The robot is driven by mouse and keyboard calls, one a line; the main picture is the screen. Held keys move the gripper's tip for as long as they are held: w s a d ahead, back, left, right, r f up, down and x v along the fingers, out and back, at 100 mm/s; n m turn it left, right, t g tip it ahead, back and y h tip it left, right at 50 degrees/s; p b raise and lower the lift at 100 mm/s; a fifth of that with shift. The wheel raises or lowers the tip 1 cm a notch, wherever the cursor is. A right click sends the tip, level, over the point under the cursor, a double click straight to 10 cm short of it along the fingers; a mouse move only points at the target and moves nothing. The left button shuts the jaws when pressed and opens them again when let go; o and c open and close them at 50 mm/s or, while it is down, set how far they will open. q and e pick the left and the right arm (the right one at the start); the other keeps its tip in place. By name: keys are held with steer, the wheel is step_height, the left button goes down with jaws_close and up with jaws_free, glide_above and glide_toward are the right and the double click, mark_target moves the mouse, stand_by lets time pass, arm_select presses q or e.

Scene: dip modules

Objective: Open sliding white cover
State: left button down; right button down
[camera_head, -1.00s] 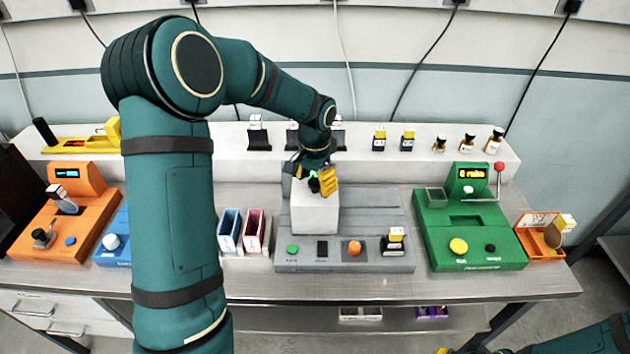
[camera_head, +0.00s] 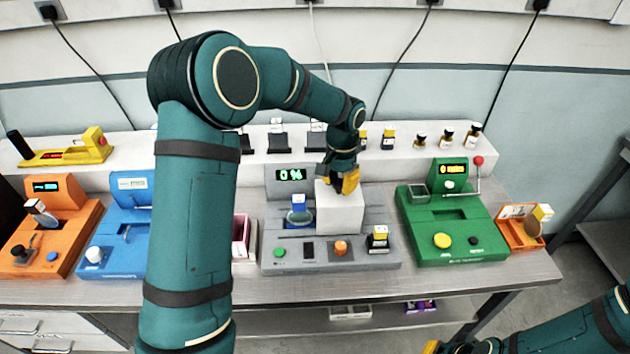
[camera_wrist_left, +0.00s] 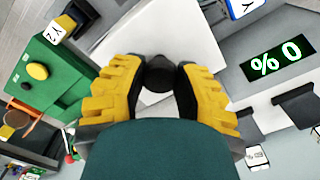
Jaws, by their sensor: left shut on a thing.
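The white box-shaped cover (camera_head: 340,212) sits on the grey machine (camera_head: 274,238), right of its middle. My left gripper (camera_head: 346,184) is at the top of the cover, its yellow fingers pointing down. In the left wrist view the left gripper (camera_wrist_left: 160,82) is shut on a dark round knob (camera_wrist_left: 159,74) on the white cover (camera_wrist_left: 150,32). Left of the cover, a recess with a blue round piece (camera_head: 299,216) shows on the machine. The machine's display (camera_head: 291,175) reads 0 %. My right gripper (camera_head: 440,347) shows only partly at the bottom edge; its fingers are not clear.
A green machine (camera_head: 460,215) stands to the right, with blue (camera_head: 118,255) and orange (camera_head: 60,235) machines to the left. A white shelf (camera_head: 405,165) with several small bottles and holders runs behind.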

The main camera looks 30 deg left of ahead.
arm_select(q)
steer(key=shift+w+d, duration=0.3)
steer(key=shift+d, duration=0.1)
steer(key=c, duration=0.6)
jaws_free()
steer(key=shift+r, duration=0.1)
step_height(320, 180, up, 12)
steer(key=shift+s, duration=0.1)
